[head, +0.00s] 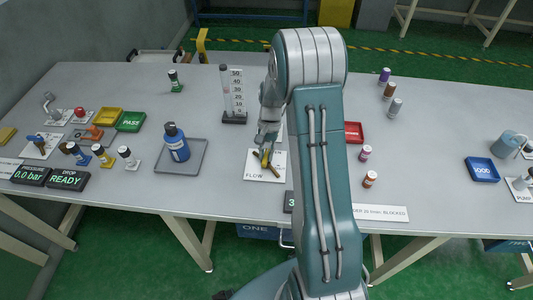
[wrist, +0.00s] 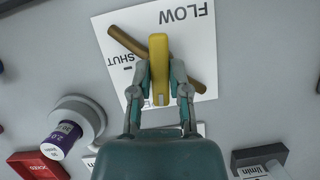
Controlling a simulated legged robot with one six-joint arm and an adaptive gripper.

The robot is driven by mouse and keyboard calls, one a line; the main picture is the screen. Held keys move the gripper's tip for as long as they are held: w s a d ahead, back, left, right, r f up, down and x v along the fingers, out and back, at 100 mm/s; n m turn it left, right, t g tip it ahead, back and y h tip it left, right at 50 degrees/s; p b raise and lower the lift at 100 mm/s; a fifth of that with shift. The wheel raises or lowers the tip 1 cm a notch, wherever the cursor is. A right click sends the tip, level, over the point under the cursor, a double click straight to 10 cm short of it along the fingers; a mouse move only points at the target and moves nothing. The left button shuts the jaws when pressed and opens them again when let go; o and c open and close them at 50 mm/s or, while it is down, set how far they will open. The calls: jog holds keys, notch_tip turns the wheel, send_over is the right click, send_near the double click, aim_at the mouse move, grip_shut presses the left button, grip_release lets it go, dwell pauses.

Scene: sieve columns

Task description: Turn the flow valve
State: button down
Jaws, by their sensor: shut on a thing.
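The flow valve has a yellow handle (wrist: 159,48) above a brown bar (wrist: 127,41) that runs diagonally across a white plate (wrist: 107,30). The plate reads FLOW and SHUT in the wrist view. My gripper (wrist: 160,78) is shut on the yellow handle, with one finger on each side. In the head view, my gripper (head: 265,148) reaches down to the valve, and the handle (head: 265,160) is partly hidden by the fingers. Part of the plate's lettering is covered by the valve and my gripper.
A scaled column (head: 235,105) stands behind the valve. A blue bottle (head: 176,142) sits in a grey tray to the left. Small vials (head: 365,153) and a red tray (head: 353,132) lie to the right, beyond my arm. Bare table lies between the bottle's tray and the valve plate.

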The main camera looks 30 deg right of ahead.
jog(key=shift+w+r+n, duration=0.1)
jog(key=shift+w+n, duration=0.05)
jog(key=shift+n, duration=0.65)
jog(key=shift+h, duration=0.3)
jog(key=c, duration=0.6)
grip_release()
jog(key=shift+a, duration=0.1)
jog(key=v, duration=1.1)
jog(key=shift+w+r, duration=0.25)
jog(key=shift+r, duration=0.05)
